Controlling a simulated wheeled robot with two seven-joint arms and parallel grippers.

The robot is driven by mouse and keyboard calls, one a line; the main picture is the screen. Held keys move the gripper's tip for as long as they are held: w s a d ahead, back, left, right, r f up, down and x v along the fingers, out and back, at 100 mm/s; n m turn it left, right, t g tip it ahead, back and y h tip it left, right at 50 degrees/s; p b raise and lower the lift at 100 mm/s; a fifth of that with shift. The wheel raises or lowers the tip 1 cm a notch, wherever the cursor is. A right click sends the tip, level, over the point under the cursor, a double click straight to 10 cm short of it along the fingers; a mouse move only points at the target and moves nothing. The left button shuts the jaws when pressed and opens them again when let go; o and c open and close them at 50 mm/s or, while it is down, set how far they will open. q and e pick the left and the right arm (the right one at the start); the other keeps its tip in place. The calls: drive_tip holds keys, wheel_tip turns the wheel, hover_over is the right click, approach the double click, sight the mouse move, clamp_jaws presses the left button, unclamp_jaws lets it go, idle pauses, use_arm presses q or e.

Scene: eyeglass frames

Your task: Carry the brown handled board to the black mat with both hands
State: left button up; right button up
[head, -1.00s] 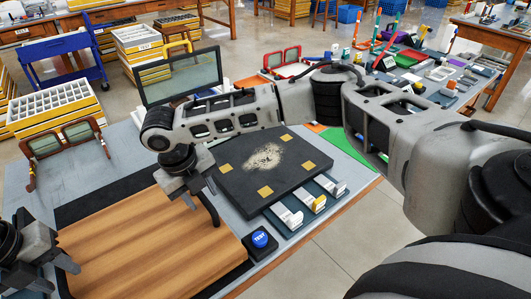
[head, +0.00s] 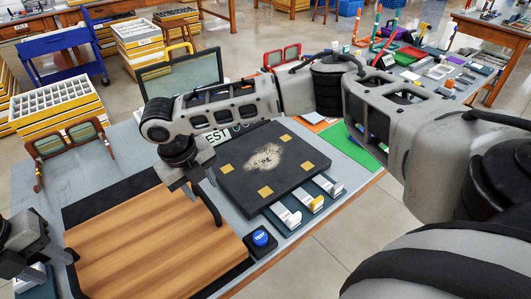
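The brown handled board (head: 150,240) is wood-grained and lies flat at the lower left, with a dark handle at each end. The black mat (head: 105,203) shows as a dark band past the board's far edge and again at its near right corner. The board covers the rest. I cannot tell whether the board touches the mat or hovers just above it. My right gripper (head: 198,187) is shut on the right-end handle. My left gripper (head: 62,257) is at the left-end handle and appears shut on it, partly cut by the frame.
A black slab with yellow squares (head: 230,190) lies right of the board. A blue button (head: 261,238) and trays with white pieces (head: 287,217) sit near the front edge. Brown eyeglasses (head: 68,140) and a dark-framed pair (head: 185,75) stand behind.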

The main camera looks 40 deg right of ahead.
use_arm(q)
drive_tip(key=shift+r, duration=0.3)
use_arm(e)
drive_tip(key=shift+r, duration=0.2)
use_arm(q)
drive_tip(key=shift+a+r, duration=0.1)
drive_tip(key=shift+a, duration=0.05)
use_arm(e)
drive_tip(key=shift+r, duration=0.1)
drive_tip(key=shift+r, duration=0.1)
use_arm(q)
drive_tip(key=shift+a+r+p, duration=0.35)
drive_tip(key=shift+a+r, duration=0.1)
drive_tip(key=shift+a, duration=0.3)
drive_tip(key=shift+a+r+p, duration=0.35)
drive_tip(key=shift+a+r, duration=0.15)
drive_tip(key=shift+a, duration=0.2)
drive_tip(key=shift+a+r+p, duration=0.35)
drive_tip(key=shift+a+r, duration=0.1)
drive_tip(key=shift+a, duration=0.3)
use_arm(e)
drive_tip(key=shift+r, duration=0.8)
